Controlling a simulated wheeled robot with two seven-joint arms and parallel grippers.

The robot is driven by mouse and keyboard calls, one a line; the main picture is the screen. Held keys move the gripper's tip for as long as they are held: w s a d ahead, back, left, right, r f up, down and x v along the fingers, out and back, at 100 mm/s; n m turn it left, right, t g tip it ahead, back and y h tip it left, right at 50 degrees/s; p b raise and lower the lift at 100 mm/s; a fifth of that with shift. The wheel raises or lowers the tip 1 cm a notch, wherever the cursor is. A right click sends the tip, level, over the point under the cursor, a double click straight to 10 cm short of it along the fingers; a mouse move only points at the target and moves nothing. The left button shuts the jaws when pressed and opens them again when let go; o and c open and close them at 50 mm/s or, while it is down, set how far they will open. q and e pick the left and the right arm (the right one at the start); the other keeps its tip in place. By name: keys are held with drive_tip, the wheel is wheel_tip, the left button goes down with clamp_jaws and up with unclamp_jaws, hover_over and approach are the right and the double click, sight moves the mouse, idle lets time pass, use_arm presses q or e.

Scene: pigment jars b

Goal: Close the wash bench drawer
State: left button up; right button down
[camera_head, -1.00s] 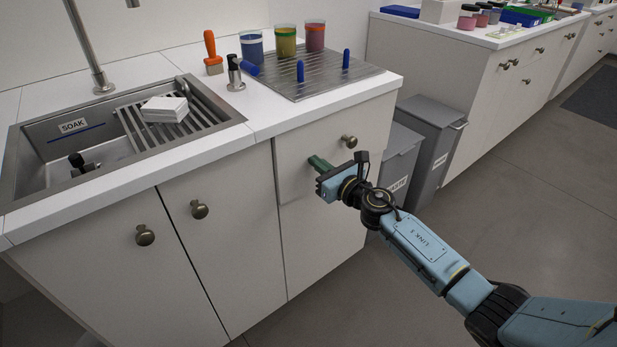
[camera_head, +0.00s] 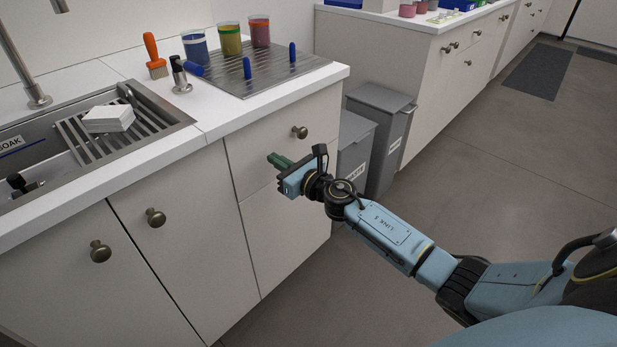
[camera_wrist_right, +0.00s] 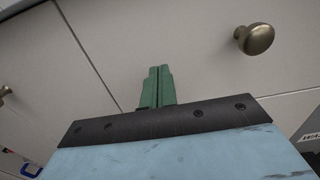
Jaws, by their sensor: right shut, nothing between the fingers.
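The wash bench drawer front (camera_head: 262,140) is a pale panel under the counter's right end, with a round brass knob (camera_head: 300,132). It looks about flush with the panels around it; a small gap would be hard to tell. My right gripper (camera_head: 273,158) is shut and empty, its green fingers pointing at the drawer front, left of and below the knob. In the right wrist view the shut fingers (camera_wrist_right: 158,74) stand before the pale front, with the knob (camera_wrist_right: 254,39) to their right. I cannot tell whether the fingertips touch it. My left gripper is out of view.
Grey bins (camera_head: 378,135) stand right of the bench. Open floor (camera_head: 500,160) lies farther right.

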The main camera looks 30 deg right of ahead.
drive_tip(key=v, duration=1)
drive_tip(key=s+d+f+m+g+h, duration=0.1)
drive_tip(key=s+f+m+g+h, duration=0.35)
drive_tip(key=m, duration=0.75)
drive_tip(key=s+d+f+m+g+h, duration=0.15)
drive_tip(key=s+f+m+h, duration=0.4)
drive_tip(key=m, duration=0.75)
drive_tip(key=s+a+f+m+g+y+p, duration=0.2)
drive_tip(key=s+a+f+m+g, duration=0.15)
drive_tip(key=s, duration=0.25)
drive_tip(key=s+a+f+m+g+y+p, duration=0.1)
drive_tip(key=s+a+f+m+g+p, duration=0.1)
drive_tip(key=s+f+m, duration=0.4)
drive_tip(key=s+a+f+m+g+y+p, duration=0.2)
drive_tip(key=s+a+m+g, duration=0.1)
drive_tip(key=s, duration=0.4)
use_arm(q)
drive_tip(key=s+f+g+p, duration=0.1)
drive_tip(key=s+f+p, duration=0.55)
drive_tip(key=p, duration=0.45)
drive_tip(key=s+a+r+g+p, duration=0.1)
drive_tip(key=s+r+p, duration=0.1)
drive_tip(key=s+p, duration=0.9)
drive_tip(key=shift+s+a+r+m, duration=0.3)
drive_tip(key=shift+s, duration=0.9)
use_arm(e)
drive_tip(key=s+g, duration=0.2)
drive_tip(key=s, duration=1.7)
drive_tip(key=shift+d+n, duration=0.35)
drive_tip(key=shift+n, duration=0.1)
